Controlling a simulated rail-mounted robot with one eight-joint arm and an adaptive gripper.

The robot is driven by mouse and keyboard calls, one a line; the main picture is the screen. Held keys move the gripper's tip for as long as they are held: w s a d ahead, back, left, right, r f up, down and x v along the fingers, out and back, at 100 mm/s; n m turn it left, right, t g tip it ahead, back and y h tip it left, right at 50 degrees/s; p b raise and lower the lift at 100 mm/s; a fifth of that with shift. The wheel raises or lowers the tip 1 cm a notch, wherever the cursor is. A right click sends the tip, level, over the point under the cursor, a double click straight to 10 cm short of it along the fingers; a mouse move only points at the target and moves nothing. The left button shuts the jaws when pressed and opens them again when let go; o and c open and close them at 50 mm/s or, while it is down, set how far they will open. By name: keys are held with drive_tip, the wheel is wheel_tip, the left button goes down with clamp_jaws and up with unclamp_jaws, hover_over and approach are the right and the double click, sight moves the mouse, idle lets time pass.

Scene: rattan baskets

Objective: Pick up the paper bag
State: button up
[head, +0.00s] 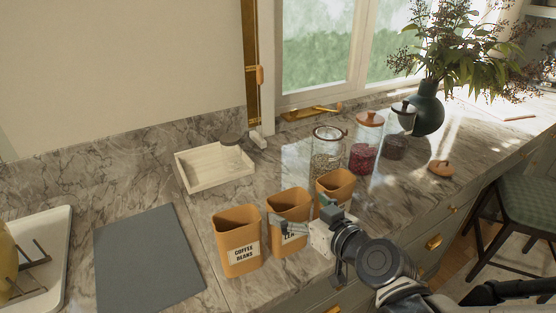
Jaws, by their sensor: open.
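Three orange-tan, open-topped containers that look like paper bags stand upright in a row near the counter's front edge. The left one (238,240) has a white label reading "COFFEE BEANS". The middle one (288,204) has a label partly hidden by my gripper. The right one (336,184) is partly covered by my gripper from below. My gripper (299,212) is open, with its fingers in front of the middle and right containers. I cannot tell whether it touches either.
A pale wooden tray (215,181) is behind the containers. Glass jars (327,152) stand behind right, near a dark vase (427,107) of foliage. A grey mat (147,258) lies left, beside a white tray (58,255). A green stool (528,208) stands right of the counter.

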sight(283, 196)
drive_tip(key=shift+x, duration=2.5)
drive_tip(key=c, duration=1.3)
drive_tip(key=shift+r, duration=0.1)
